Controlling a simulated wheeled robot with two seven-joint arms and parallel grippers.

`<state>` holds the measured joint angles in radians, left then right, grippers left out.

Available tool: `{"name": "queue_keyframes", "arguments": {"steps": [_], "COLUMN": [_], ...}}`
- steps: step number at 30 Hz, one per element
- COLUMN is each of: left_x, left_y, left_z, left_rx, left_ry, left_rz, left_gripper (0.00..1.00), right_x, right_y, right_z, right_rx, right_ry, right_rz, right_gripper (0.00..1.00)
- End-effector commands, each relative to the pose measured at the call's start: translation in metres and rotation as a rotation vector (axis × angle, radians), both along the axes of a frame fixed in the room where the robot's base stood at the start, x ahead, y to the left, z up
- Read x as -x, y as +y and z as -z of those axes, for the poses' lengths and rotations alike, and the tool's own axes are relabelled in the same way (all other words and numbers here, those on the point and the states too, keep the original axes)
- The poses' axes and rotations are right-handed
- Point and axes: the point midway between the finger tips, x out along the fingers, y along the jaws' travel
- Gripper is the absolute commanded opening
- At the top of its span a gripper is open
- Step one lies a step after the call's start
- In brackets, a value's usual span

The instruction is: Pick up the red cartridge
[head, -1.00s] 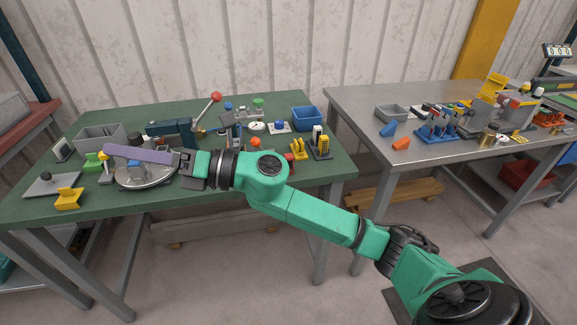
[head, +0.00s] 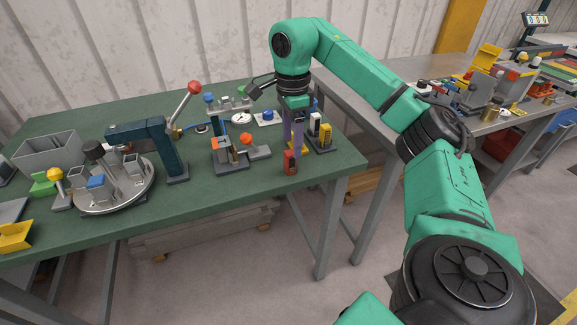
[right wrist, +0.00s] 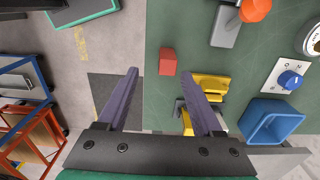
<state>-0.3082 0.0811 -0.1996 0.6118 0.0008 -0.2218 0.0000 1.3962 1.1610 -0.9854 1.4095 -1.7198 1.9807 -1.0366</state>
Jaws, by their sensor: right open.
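The red cartridge (head: 290,163) stands upright on the green table near its front right edge. My right gripper (head: 293,140) points down from above, its purple fingers just over and behind the cartridge in the head view. In the right wrist view the red cartridge (right wrist: 168,62) shows beyond and between the two open fingertips (right wrist: 160,72), nearer the right finger. The jaws are open and empty. I cannot tell the exact height left between fingertips and cartridge. My left gripper is not in view.
A yellow holder (right wrist: 209,84) lies close beside the right finger, and a blue bin (right wrist: 270,122) stands farther right. A grey fixture with an orange knob (head: 265,137) stands left of the cartridge. A round turntable (head: 118,193) and lever press (head: 172,150) are farther left.

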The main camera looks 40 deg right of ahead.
Motion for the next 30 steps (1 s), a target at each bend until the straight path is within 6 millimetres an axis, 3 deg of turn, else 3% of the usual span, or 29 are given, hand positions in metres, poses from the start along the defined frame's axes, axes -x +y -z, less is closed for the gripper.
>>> {"name": "queue_keyframes", "arguments": {"steps": [2,5,12,20,25,26,30], "left_x": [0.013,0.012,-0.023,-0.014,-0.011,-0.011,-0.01], "left_y": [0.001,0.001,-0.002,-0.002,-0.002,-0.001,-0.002], "left_z": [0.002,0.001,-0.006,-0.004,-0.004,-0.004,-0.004], "left_rx": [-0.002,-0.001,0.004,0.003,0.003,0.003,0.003], "left_ry": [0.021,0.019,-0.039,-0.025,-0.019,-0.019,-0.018], "left_rz": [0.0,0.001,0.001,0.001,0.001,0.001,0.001], "left_gripper": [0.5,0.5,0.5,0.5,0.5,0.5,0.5], "right_x": [0.0,-0.001,-0.003,-0.003,-0.003,-0.003,-0.003], "right_y": [0.0,0.0,-0.003,-0.002,-0.002,-0.002,-0.002], "right_z": [0.015,0.026,0.068,0.076,0.076,0.076,0.076], "right_rx": [0.0,-0.001,0.0,-0.003,-0.003,-0.003,-0.003], "right_ry": [0.002,-0.001,0.001,-0.004,-0.004,-0.004,-0.004], "right_rz": [0.0,0.0,-0.001,-0.002,-0.002,-0.002,-0.002], "right_gripper": [0.68,0.68,0.68,0.68,0.06,0.0,0.0]}}
